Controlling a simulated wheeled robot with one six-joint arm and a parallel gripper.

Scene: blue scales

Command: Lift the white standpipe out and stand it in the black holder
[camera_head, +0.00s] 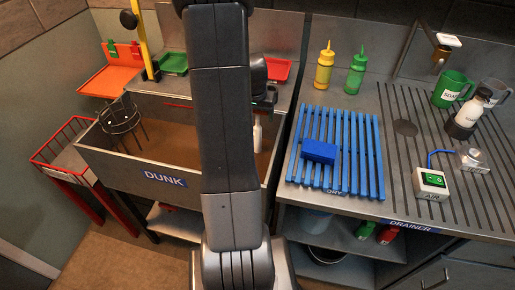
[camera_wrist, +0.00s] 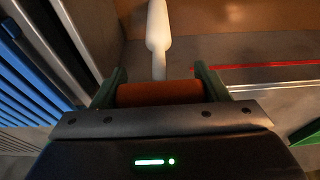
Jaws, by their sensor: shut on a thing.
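The white standpipe (camera_head: 257,134) hangs upright at the right end of the sink, partly hidden by my arm. In the wrist view the standpipe (camera_wrist: 157,30) narrows to a thin stem that meets an orange-brown crossbar (camera_wrist: 158,94). My gripper (camera_wrist: 158,86) is shut on this crossbar, with a green finger at each end. In the head view my arm mostly hides the gripper. I cannot tell whether the pipe's lower end touches the brown water. A short black cup-like holder (camera_head: 459,130) is on the drainer at the right; a white bottle stands in or behind it.
The DUNK sink (camera_head: 120,163) has a black wire ring (camera_head: 120,117) at its left. A blue slatted rack (camera_head: 343,182) with a blue block (camera_head: 319,151) lies right of the sink. Bottles, mugs and a small AIR box (camera_head: 430,183) occupy the drainer.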

